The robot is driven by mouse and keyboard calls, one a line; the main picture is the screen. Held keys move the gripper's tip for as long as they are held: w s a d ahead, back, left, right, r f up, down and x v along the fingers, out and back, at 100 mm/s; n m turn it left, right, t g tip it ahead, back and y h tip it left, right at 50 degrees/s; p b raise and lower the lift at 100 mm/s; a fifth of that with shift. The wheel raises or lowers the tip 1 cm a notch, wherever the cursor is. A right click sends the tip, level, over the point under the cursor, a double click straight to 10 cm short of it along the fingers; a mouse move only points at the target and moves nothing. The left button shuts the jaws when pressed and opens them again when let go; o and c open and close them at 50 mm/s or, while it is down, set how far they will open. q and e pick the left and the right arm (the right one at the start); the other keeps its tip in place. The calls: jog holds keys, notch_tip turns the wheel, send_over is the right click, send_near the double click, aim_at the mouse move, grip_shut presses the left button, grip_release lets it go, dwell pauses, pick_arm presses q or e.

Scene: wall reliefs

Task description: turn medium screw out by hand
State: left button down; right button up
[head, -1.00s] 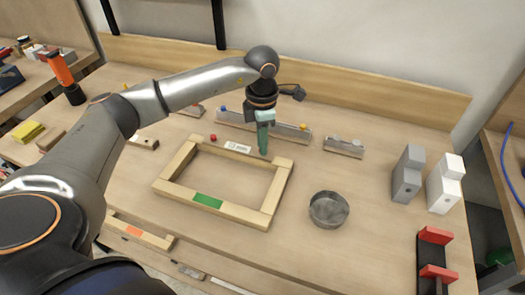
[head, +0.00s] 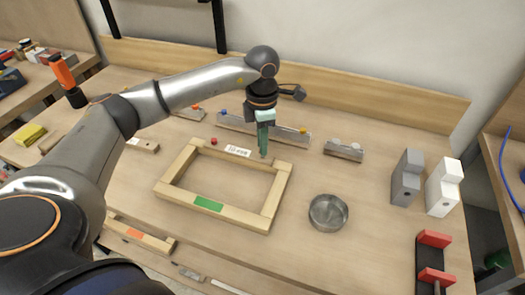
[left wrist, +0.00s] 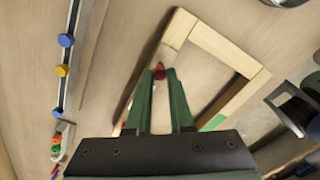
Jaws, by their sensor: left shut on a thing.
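A wooden frame (head: 181,168) lies on the bench, with a green patch on its front rail. My left gripper (head: 264,154) points down at the frame's back rail, close to the back right corner. In the left wrist view its two green fingers (left wrist: 161,77) are shut on a small red-headed screw (left wrist: 160,72) at the rail. The fingers hide most of the screw, so I cannot tell how far it stands out. The frame (left wrist: 218,53) shows beside the fingers there. My right gripper is not in view.
A round metal dish (head: 328,213) stands right of the frame. A metal strip (head: 285,135) with blue and yellow heads lies behind it. A red knob (head: 214,141) sits by the back rail. Grey (head: 407,178) and white (head: 442,186) blocks stand at the right.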

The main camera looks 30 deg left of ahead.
pick_arm(q)
jog(key=shift+r+p, duration=0.7)
jog(key=shift+r, duration=0.4)
jog(key=shift+r, duration=0.4)
jog(key=shift+r+p, duration=0.2)
jog(key=shift+p, duration=0.2)
jog(key=shift+r+p, duration=0.7)
jog(key=shift+r, duration=0.25)
